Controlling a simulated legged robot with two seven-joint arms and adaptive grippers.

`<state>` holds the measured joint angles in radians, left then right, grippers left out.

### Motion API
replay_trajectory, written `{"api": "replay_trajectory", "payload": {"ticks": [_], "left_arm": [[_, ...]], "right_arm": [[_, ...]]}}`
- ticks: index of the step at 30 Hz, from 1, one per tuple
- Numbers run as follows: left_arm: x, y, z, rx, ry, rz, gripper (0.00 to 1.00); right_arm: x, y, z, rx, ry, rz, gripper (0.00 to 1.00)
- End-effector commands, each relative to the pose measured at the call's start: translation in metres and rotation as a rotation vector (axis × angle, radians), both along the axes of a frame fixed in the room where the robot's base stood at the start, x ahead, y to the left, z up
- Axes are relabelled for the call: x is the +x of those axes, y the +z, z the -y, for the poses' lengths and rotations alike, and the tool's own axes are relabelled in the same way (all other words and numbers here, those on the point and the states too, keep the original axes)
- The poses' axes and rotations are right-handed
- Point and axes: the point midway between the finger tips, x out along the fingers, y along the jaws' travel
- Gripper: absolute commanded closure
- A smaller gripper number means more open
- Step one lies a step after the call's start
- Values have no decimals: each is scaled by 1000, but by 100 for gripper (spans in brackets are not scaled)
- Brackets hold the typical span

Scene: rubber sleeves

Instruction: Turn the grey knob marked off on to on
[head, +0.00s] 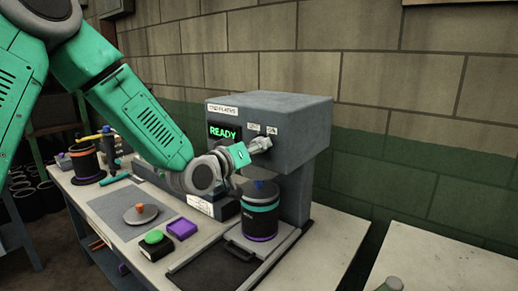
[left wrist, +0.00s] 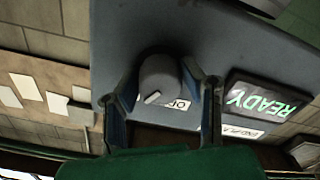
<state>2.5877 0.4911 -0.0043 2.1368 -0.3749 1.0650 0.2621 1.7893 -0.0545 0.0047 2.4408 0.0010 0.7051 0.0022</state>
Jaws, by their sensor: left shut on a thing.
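The grey knob (left wrist: 160,76) is on the front of the grey machine (head: 300,130). In the left wrist view it sits between the two fingers of my left gripper (left wrist: 166,92), which is shut on it. Its white pointer line slants down and left; a white label (left wrist: 181,104), partly hidden by the knob, shows beside it. In the head view my left gripper (head: 260,147) reaches the machine's front, just below two small labels (head: 262,128), and covers the knob. My right gripper is not in view.
A green READY display (head: 224,132) is left of the gripper. A dark canister (head: 260,222) stands below on the machine's base. A green button (head: 154,237), a purple block (head: 182,228) and a lid with an orange knob (head: 140,214) lie on the bench. A wall stands behind.

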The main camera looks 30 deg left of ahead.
Motion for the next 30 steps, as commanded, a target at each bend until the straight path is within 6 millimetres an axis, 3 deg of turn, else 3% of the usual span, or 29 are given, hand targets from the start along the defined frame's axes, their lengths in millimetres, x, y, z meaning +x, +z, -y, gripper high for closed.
{"api": "replay_trajectory", "payload": {"ticks": [5,6,8,20,30], "left_arm": [[2,6,-2,0,6,15,93],[2,6,-2,0,6,14,61],[2,5,-2,0,5,13,44],[-5,1,-1,-1,2,3,44],[-70,1,-8,-3,2,4,44]], "right_arm": [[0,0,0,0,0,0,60],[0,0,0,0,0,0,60],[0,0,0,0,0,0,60],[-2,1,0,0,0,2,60],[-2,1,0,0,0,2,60]]}}
